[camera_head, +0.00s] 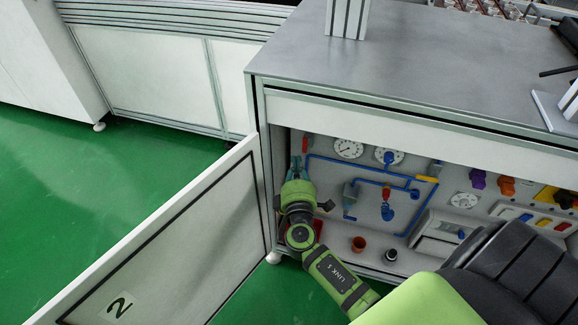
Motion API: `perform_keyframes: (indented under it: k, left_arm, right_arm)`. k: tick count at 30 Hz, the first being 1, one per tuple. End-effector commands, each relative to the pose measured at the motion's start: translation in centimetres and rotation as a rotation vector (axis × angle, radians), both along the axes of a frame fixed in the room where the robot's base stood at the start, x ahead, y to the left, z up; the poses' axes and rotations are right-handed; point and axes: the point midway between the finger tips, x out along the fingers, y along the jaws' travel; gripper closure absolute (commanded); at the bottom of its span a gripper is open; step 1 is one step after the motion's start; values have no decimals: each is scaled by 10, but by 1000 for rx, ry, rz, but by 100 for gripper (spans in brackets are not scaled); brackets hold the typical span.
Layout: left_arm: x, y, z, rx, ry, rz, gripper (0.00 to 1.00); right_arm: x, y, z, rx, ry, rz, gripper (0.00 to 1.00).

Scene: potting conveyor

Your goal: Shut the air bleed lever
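My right gripper (297,168) reaches into the open cabinet from below, at the left end of the panel. Its fingers point up, just below a small red lever (305,145). I cannot tell whether the fingers touch that lever, or whether they are open or shut. A yellow lever (427,178) sits on the blue piping (340,163) further right. No label shows which one is the air bleed lever. The gripper and wrist hide the panel's left part. My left gripper is not in view.
The cabinet door (190,235), marked 2, stands open at the left. Gauges (348,148), a red cup (359,244) and a dark cup (391,255) are right of my wrist. The grey worktop (420,60) overhangs the opening. Green floor is free at left.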

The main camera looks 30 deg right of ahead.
Motion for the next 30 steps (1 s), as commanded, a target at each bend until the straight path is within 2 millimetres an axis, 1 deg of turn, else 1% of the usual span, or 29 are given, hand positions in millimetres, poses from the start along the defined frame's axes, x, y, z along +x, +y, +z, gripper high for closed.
perform_keyframes:
  k: [1, 6, 12, 16, 30]
  left_arm:
    - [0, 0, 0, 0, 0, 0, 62]
    - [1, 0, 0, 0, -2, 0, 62]
    - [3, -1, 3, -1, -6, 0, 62]
    - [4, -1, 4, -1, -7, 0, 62]
    - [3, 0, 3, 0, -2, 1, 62]
  right_arm:
    - [10, -5, 1, -1, -2, 0, 100]
    - [37, -21, 0, -1, -1, 0, 100]
    - [57, -33, -1, 2, 1, 1, 100]
    - [61, -36, -1, 3, 2, 1, 100]
    - [63, -36, -2, 5, -1, 1, 100]
